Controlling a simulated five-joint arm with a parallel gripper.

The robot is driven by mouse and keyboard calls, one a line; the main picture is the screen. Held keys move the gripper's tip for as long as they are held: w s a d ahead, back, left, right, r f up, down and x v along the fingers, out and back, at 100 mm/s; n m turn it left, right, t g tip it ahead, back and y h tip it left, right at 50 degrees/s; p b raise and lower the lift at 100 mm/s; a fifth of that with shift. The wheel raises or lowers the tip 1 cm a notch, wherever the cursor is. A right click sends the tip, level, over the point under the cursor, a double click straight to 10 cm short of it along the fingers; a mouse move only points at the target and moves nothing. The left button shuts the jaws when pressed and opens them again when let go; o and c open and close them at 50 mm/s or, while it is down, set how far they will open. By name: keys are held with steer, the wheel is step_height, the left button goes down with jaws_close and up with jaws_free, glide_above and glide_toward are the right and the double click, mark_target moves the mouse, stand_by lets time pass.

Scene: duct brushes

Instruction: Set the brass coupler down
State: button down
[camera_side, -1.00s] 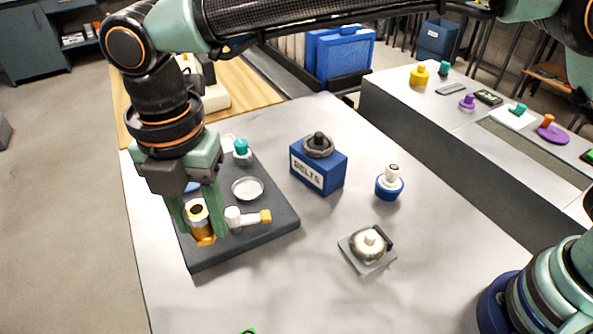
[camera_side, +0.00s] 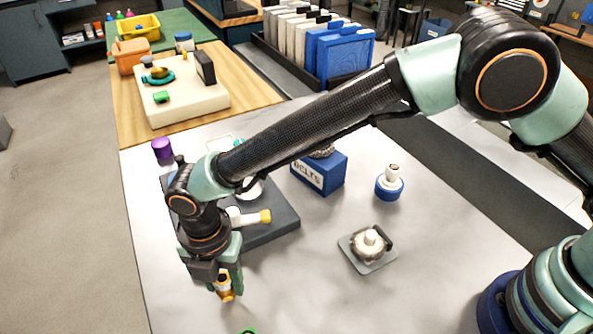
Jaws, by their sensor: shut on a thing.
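The brass coupler (camera_side: 225,289) is a small golden piece with a dark opening on top. I cannot tell whether the coupler touches the table. My arm covers part of the tray and the coupler's far side.
A white fitting with a yellow end (camera_side: 249,217) lies on the tray. A blue BELTS box (camera_side: 319,175), a blue-and-white piece (camera_side: 389,184) and a grey plate with a round part (camera_side: 368,248) stand to the right. The table (camera_side: 300,290) between is clear.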

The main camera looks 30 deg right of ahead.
steer(key=shift+f, duration=0.7)
steer(key=shift+c, duration=2)
jaws_free()
steer(key=shift+f, duration=0.1)
